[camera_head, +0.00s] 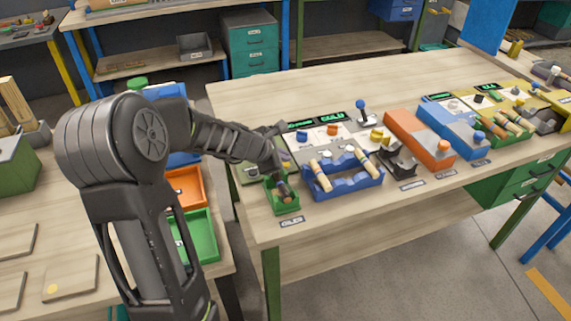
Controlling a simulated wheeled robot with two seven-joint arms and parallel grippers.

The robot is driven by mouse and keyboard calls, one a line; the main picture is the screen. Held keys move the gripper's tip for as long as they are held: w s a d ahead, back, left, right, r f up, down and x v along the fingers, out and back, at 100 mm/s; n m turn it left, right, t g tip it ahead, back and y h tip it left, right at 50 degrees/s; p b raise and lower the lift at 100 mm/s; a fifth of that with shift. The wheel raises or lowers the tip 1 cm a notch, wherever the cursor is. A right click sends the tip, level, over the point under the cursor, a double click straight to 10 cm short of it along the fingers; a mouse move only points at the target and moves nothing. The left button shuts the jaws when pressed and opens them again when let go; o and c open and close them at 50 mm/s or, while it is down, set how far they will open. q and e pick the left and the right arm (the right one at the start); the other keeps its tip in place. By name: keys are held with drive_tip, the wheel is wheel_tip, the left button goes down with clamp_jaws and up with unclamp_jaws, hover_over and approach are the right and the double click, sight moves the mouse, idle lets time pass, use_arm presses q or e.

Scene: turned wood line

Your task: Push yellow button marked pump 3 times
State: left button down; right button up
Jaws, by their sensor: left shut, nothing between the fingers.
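No label reading pump is legible at this size. A yellow knob or button (378,135) stands on a light panel in the middle of the workbench, and I cannot tell whether it is the pump button. My left gripper (285,194) is shut and empty, pointing down at the small green tray (288,209) near the bench's front left corner. It is well to the left of the yellow knob. My right gripper is not in view.
A blue rack (345,188) holding turned wooden pieces stands just right of my left gripper. Beyond it are an orange box (420,140) and a blue box (452,127). A blue-topped lever (361,106) stands behind. The back of the bench (330,85) is clear.

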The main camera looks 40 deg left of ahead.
use_arm(q)
drive_tip(key=shift+f+b, duration=0.4)
drive_tip(key=shift+f, duration=0.05)
idle(0.3)
drive_tip(key=shift+r, duration=0.1)
drive_tip(key=shift+r+p, duration=0.75)
drive_tip(key=shift+p, duration=0.05)
drive_tip(key=shift+r, duration=0.1)
wheel_tip(320, 180, up, 5)
drive_tip(key=p, duration=0.4)
drive_tip(key=shift+p, duration=0.4)
idle(0.5)
